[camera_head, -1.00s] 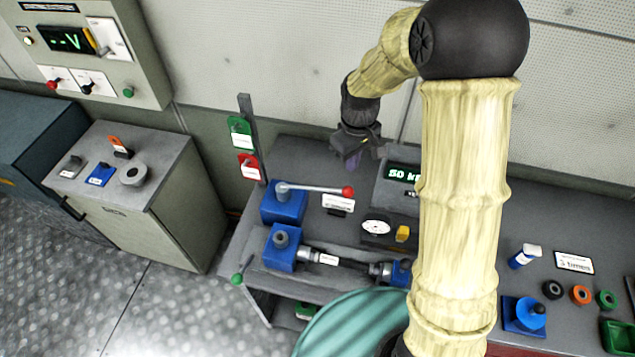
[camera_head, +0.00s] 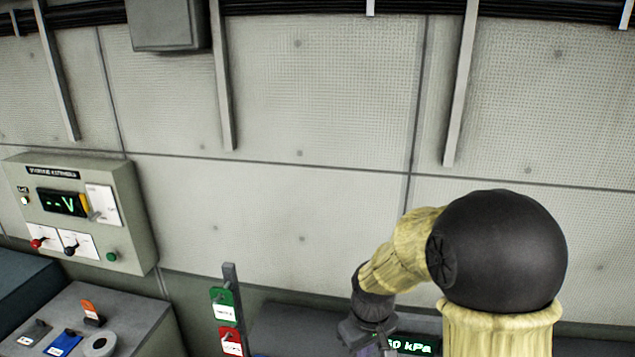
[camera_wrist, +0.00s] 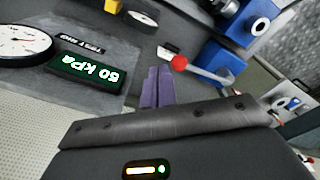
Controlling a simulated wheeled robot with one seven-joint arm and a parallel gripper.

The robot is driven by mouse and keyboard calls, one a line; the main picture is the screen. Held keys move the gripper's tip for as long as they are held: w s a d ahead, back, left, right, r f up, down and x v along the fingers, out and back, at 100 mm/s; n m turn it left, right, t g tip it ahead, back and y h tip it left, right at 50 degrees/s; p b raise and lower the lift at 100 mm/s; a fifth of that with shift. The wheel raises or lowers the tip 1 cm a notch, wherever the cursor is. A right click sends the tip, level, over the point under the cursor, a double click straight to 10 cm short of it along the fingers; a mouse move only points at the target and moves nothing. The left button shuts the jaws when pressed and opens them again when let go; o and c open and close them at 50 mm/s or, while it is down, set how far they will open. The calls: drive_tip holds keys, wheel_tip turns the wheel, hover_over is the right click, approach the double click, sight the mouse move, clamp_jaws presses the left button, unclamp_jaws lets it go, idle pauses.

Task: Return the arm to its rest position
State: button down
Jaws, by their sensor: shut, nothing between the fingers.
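My gripper (camera_head: 372,343) shows at the lower edge of the head view, at the end of my arm, partly cut off by the frame. In the wrist view its purple fingers (camera_wrist: 156,88) are together, with nothing between them. It hangs in front of the wall, above the workbench. A display reading 50 kPa (camera_wrist: 88,75) is left of the fingers in the wrist view and also shows behind the gripper in the head view (camera_head: 410,344). A lever with a red knob (camera_wrist: 180,63) on a blue block lies to the right of the fingers.
A panel with a green display (camera_head: 64,203) hangs on the left wall. A grey cabinet (camera_head: 135,318) with small parts stands below it. A post with green and red tags (camera_head: 229,290) rises left of my gripper. A gauge (camera_wrist: 22,42) sits beside the display.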

drive_tip(key=s+d+f+m+t+b, duration=0.1)
drive_tip(key=s+d+f+m+b, duration=0.1)
drive_tip(key=s, duration=0.3)
drive_tip(key=s+d+f+m+b, duration=0.2)
drive_tip(key=s+d+m+b, duration=0.1)
drive_tip(key=s, duration=0.2)
drive_tip(key=shift+s+d+f+m+t, duration=0.15)
drive_tip(key=shift+d+m+t, duration=0.15)
drive_tip(key=shift+d+t, duration=0.1)
